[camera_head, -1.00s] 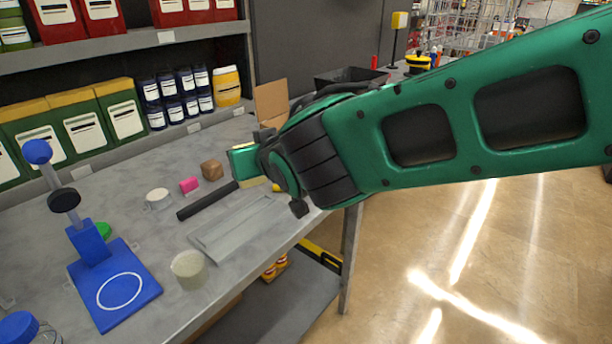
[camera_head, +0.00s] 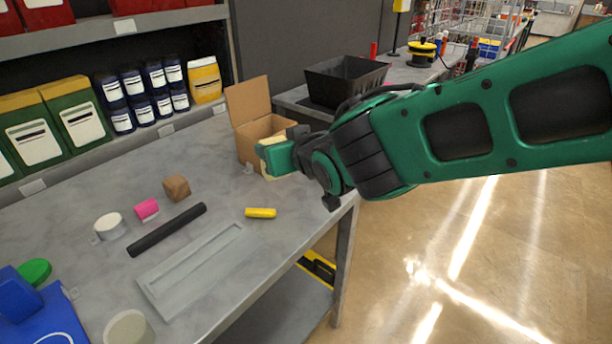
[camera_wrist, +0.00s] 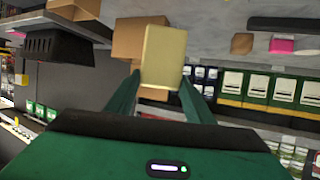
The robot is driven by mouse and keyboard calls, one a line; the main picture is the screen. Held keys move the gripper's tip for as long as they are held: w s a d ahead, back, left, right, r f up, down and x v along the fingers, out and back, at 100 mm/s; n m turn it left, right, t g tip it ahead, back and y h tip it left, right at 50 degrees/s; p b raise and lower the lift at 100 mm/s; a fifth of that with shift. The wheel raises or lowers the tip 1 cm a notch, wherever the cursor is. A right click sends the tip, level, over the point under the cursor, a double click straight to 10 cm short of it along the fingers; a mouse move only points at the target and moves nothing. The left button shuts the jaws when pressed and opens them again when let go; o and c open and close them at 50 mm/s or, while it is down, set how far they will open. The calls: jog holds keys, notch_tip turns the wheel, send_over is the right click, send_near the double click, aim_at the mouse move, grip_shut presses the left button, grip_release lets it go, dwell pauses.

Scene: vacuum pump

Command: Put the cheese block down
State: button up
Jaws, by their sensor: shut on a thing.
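The cheese block (camera_wrist: 163,58) is a pale yellow block in the wrist view, gripped between the two green fingers of my gripper (camera_wrist: 160,88). In the head view my gripper (camera_head: 276,158) is at the near side of the open cardboard box (camera_head: 250,140), over the far right part of the grey workbench. Only a pale sliver of the cheese block (camera_head: 266,172) shows there, beside the fingers. Its underside is hidden, so I cannot tell whether it touches anything.
A yellow piece (camera_head: 261,212), a black rod (camera_head: 168,230), a brown block (camera_head: 176,188), a pink piece (camera_head: 147,209) and a grey tray (camera_head: 165,288) lie on the bench. A black bin (camera_head: 345,82) stands behind my arm. Bare bench lies left of the box.

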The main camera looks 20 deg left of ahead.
jog(key=shift+w+d+f, duration=0.55)
jog(key=shift+d+f, duration=0.3)
jog(key=shift+f, duration=0.45)
jog(key=shift+w+d+f, duration=0.6)
jog(key=shift+d+f, duration=0.25)
jog(key=shift+f, duration=0.45)
jog(key=shift+w+d+f, duration=0.55)
jog(key=shift+d+f, duration=0.3)
jog(key=shift+f, duration=0.45)
jog(key=shift+f, duration=0.1)
jog(key=o, duration=1.3)
jog(key=shift+c, duration=0.2)
jog(key=v, duration=1.2)
